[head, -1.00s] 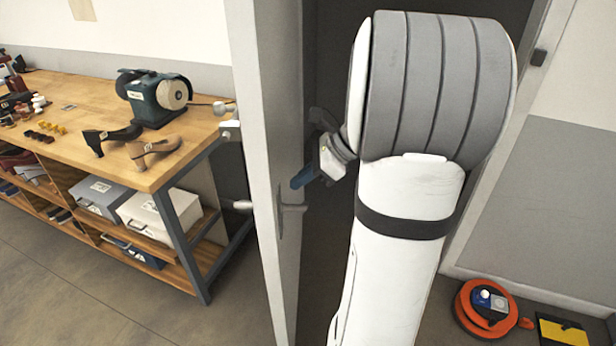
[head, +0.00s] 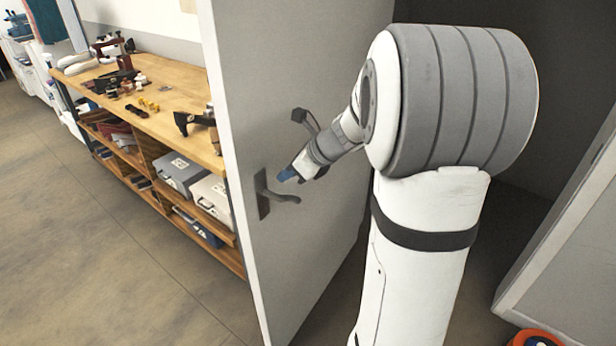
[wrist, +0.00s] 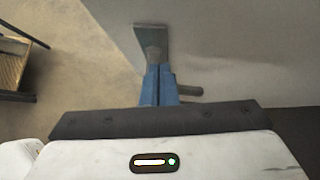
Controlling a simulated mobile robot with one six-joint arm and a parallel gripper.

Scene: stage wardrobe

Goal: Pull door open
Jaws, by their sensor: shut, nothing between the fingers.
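The light grey door (head: 310,90) stands open at an angle, its broad face toward my arm and its free edge toward me. A dark lever handle (head: 282,195) on a dark plate sits low on this face. My gripper (head: 287,175), with blue fingertips, is shut and empty, close to the door face just above the lever. In the wrist view, the blue fingers (wrist: 159,84) are together. The handle plate (wrist: 152,38) lies beyond them, and part of the lever (wrist: 190,91) shows to their right. I cannot tell whether the fingers touch the handle or the door.
A wooden workbench (head: 150,88) with tools and shelved boxes (head: 180,172) stands left, beyond the door. Open floor (head: 100,260) lies in front of it. A dark recess (head: 540,110) is behind my arm. A pale panel (head: 570,245) and an orange object (head: 535,339) are at the right.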

